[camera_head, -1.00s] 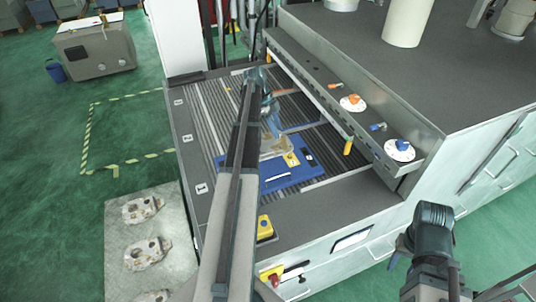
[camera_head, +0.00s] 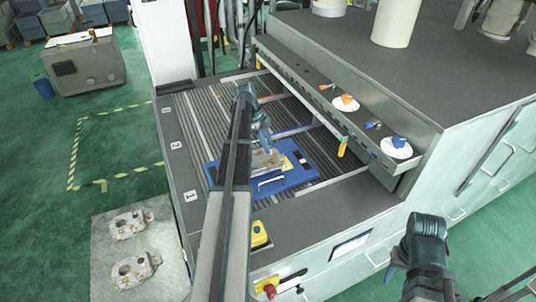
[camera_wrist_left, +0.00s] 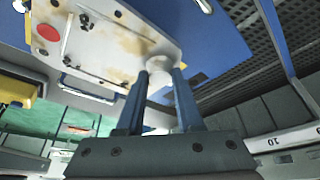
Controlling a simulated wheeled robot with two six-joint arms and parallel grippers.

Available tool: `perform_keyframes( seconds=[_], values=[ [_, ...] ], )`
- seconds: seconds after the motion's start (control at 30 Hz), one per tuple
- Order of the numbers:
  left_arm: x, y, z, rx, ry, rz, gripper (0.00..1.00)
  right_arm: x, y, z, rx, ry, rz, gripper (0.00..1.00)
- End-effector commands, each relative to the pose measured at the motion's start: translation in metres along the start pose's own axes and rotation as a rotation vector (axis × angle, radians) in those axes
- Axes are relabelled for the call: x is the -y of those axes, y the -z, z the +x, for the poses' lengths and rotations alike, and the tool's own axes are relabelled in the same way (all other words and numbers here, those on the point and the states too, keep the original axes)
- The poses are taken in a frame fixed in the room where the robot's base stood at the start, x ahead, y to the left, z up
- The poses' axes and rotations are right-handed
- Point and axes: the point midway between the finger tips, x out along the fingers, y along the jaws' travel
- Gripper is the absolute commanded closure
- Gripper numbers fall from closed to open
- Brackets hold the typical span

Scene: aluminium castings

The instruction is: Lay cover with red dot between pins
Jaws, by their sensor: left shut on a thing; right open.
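My left gripper (camera_head: 264,149) is shut on a pale knob (camera_wrist_left: 158,66) of the cover. The cover (camera_wrist_left: 105,38) is a light metal plate with brown stains and a red dot (camera_wrist_left: 47,33), seen close up in the left wrist view. In the head view the cover (camera_head: 262,161) is a small beige patch over the blue fixture plate (camera_head: 275,186). Whether it touches the plate cannot be told. The pins cannot be made out clearly. My right arm shows at the lower right, but no right fingers can be made out.
The blue plate lies on the slatted machine bed (camera_head: 198,131). A control ledge with knobs (camera_head: 345,103) overhangs the bed's right side. A yellow box (camera_head: 259,235) sits on the front edge. Metal castings (camera_head: 130,223) lie on a grey table at lower left.

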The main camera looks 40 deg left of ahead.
Motion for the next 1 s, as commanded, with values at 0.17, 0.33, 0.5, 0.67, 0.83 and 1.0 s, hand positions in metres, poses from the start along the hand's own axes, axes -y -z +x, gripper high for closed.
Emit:
perform_keyframes(
  seconds=[0.17, 0.33, 0.5, 0.67, 0.83, 1.0],
  values=[
    [0.0, -0.01, 0.024, 0.0, 0.0, 0.0, 1.0, 0.002, 0.002, 0.025, -0.001, 0.0, 0.002, 0.5],
    [0.0, -0.014, 0.034, 0.0, 0.0, 0.0, 1.0, 0.003, 0.003, 0.036, -0.002, 0.0, 0.003, 0.5],
    [0.0, -0.013, 0.031, 0.0, 0.0, 0.0, 1.0, 0.003, 0.002, 0.033, -0.002, 0.0, 0.003, 0.5],
    [0.0, -0.014, 0.034, 0.0, 0.0, 0.0, 1.0, 0.003, 0.003, 0.037, -0.001, 0.0, 0.003, 0.5],
    [0.0, -0.014, 0.033, 0.0, 0.0, 0.0, 0.39, 0.003, 0.002, 0.036, -0.001, 0.0, 0.003, 0.5],
    [0.0, -0.014, 0.033, 0.0, 0.0, 0.0, 0.34, 0.003, 0.002, 0.036, -0.001, 0.0, 0.003, 0.5]
  ],
)
